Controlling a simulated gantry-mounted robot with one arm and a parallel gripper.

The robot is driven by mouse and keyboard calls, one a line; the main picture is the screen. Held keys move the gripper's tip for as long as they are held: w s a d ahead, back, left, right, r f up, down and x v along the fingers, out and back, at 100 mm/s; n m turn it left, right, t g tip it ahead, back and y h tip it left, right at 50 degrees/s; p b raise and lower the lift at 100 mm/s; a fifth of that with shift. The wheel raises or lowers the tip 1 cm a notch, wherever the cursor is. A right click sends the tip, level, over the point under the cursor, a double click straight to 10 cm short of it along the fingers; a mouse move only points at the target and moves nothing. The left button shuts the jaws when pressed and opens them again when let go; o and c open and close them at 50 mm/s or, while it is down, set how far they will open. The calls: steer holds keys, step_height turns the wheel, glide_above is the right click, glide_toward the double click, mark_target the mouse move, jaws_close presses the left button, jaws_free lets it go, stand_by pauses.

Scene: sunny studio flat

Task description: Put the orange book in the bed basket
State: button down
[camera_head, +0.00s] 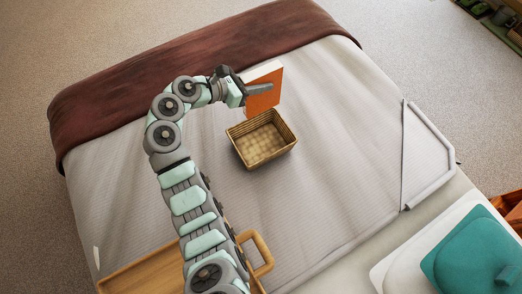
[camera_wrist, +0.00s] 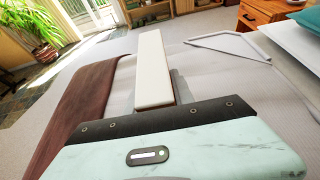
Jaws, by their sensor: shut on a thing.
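The orange book (camera_head: 263,97) is held upright in my gripper (camera_head: 258,87), with its orange cover facing the head camera and its white page edges showing on top. In the wrist view, the book (camera_wrist: 153,68) shows as a pale block standing out past the dark edge of my gripper. My gripper is shut on it. The wicker bed basket (camera_head: 284,146) rests on the bed, empty, just below the book in the head view. The book appears above the basket's far side; its exact height over the basket is unclear. The basket is hidden in the wrist view.
A brown blanket (camera_head: 190,62) covers the bed's far end. A wooden tray (camera_head: 140,268) with a handle lies at the near left. Teal and white pillows (camera_head: 470,250) are at the lower right. A folded white panel (camera_head: 428,155) lies at the bed's right edge.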

mark_target(256, 110)
steer(key=f+b, duration=0.2)
steer(key=f, duration=0.3)
steer(key=a+f+b, duration=0.1)
steer(key=f+b, duration=0.1)
steer(key=f, duration=0.2)
steer(key=f+b, duration=0.2)
steer(key=f, duration=0.3)
steer(key=shift+a+f, duration=0.3)
steer(key=shift+f, duration=0.05)
steer(key=shift+f+b, duration=1.05)
steer(key=shift+f, duration=1.65)
steer(key=c, duration=1.1)
jaws_free()
steer(key=shift+p+v, duration=2.3)
steer(key=shift+v, duration=3.8)
